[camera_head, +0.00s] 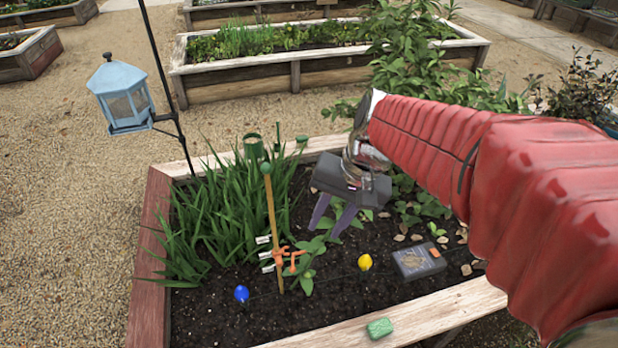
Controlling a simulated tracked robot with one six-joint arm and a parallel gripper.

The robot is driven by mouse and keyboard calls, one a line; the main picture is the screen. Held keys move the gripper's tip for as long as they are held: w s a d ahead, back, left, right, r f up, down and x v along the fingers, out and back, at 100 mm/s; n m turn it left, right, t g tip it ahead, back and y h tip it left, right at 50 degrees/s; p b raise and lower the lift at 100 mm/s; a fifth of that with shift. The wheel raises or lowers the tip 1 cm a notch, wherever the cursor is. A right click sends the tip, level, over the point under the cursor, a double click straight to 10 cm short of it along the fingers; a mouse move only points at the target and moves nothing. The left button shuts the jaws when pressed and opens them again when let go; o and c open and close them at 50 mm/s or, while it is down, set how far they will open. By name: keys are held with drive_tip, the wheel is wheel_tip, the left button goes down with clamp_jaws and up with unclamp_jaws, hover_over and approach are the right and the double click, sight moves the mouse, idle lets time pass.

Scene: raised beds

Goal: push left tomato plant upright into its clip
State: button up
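A leafy green plant (307,274) that looks like the left tomato plant grows in the dark soil just right of a wooden stake (272,220) with a green ball on top. An orange clip (281,257) sits low on the stake, with its orange arms reaching right in front of the leaves. I cannot tell whether the stem is in the clip. My gripper (325,231) points down, just above and right of the plant. Its two purple-grey fingers are apart, with leaves showing between or behind them. Whether they touch any leaf is unclear.
Tall grassy leaves (215,215) fill the bed's left side. Bare soil lies at the front.

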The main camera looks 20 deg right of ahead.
drive_tip(key=w+d+f+m+y, duration=0.7)
drive_tip(key=w+f+m, duration=0.2)
drive_tip(key=w+f, duration=0.4)
drive_tip(key=w+d+f+m+t+y, duration=0.2)
drive_tip(key=w+d+f+m+t, duration=0.1)
drive_tip(key=d+f+m, duration=0.3)
drive_tip(key=w+d+f+m+t+y, duration=0.3)
drive_tip(key=d+f+m+t, duration=0.2)
drive_tip(key=d+f, duration=0.4)
drive_tip(key=shift+w+d+f+m, duration=0.15)
drive_tip(key=shift+f+m, duration=0.45)
drive_tip(key=shift+f, duration=0.3)
drive_tip(key=x, duration=1.3)
drive_tip(key=shift+a, duration=0.45)
drive_tip(key=shift+w+r, duration=0.1)
clamp_jaws()
